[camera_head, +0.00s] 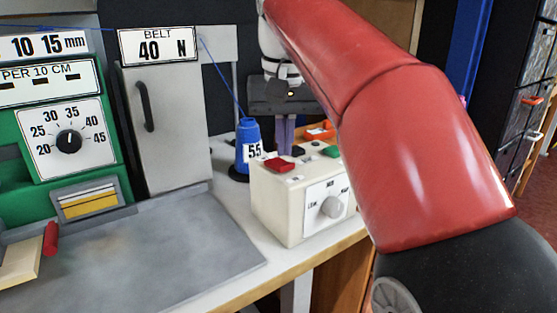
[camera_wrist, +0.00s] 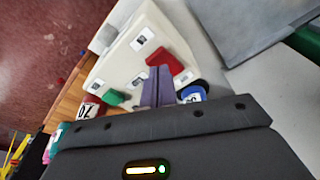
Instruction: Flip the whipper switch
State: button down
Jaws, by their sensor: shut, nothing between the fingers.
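A cream control box (camera_head: 275,210) stands on the white table, with a grey dial (camera_head: 332,207) on its front. Its top carries a red switch (camera_head: 279,165), a black switch (camera_head: 298,151) and a green one (camera_head: 327,150). The labels are too small to read, so I cannot tell which is the whipper switch. My gripper (camera_head: 284,148) is shut and empty, its purple fingers pointing down at the box's back edge. In the wrist view, my fingers (camera_wrist: 158,72) lie between the red switch (camera_wrist: 165,55) and the green one (camera_wrist: 112,97); the black switch is not visible there. Contact cannot be told.
A blue thread cone (camera_head: 247,140) marked 55 stands left of the box, close to my gripper. A green machine (camera_head: 30,130) with a dial and a grey cabinet (camera_head: 165,130) with a belt display stand further left. The grey plate (camera_head: 150,250) in front is mostly clear.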

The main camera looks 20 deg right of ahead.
aim_at(285, 164)
jog(key=shift+f+b, duration=0.65)
jog(key=shift+f, duration=0.25)
dwell(0.7)
notch_tip(285, 164, up, 3)
jog(key=p, duration=0.3)
jog(key=shift+r, duration=2.05)
